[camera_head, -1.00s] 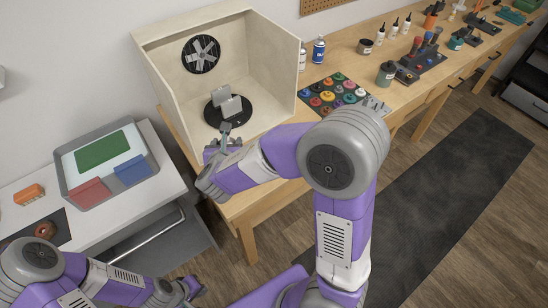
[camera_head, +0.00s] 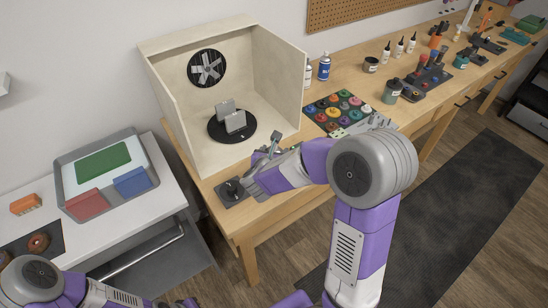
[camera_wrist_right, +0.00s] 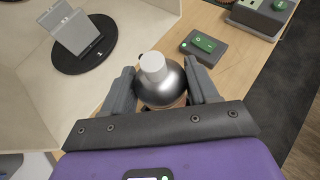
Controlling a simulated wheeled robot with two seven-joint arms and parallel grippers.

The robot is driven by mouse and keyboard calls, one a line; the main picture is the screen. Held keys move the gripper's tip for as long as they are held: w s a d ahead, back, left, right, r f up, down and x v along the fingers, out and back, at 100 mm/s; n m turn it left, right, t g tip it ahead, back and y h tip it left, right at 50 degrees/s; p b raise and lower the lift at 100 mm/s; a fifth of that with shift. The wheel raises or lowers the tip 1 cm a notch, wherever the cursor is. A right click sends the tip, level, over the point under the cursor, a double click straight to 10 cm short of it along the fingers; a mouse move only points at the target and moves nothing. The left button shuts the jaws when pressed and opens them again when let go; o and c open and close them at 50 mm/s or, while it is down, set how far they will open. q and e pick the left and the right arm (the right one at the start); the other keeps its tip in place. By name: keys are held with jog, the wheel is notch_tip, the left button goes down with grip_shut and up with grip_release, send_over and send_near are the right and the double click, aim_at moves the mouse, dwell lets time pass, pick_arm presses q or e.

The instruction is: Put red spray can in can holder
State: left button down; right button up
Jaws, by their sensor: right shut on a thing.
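In the right wrist view, a spray can (camera_wrist_right: 160,82) with a domed metal top and a white nozzle stands between the fingers of my right gripper (camera_wrist_right: 162,90). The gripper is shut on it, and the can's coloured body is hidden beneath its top. In the head view, my right gripper (camera_head: 262,165) is over the bench just in front of the open white booth, and the can cannot be made out there. My left gripper (camera_head: 187,303) is at the bottom edge, mostly cut off. I cannot clearly identify the can holder.
The booth (camera_head: 280,60) holds a black turntable (camera_head: 248,134) with grey plates. A dark pad with a round black thing (camera_head: 232,189) lies left of my right gripper. A blue can (camera_head: 324,68) and paint pots (camera_head: 340,108) stand right of the booth. A green-buttoned box (camera_wrist_right: 205,43) is near the can.

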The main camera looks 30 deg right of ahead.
jog(key=shift+f, duration=0.55)
jog(key=o, duration=1)
jog(key=shift+f, duration=0.2)
jog(key=o, duration=0.5)
jog(key=shift+r, duration=0.1)
jog(key=shift+r, duration=0.1)
jog(key=p+v, duration=0.2)
jog(key=v, duration=1)
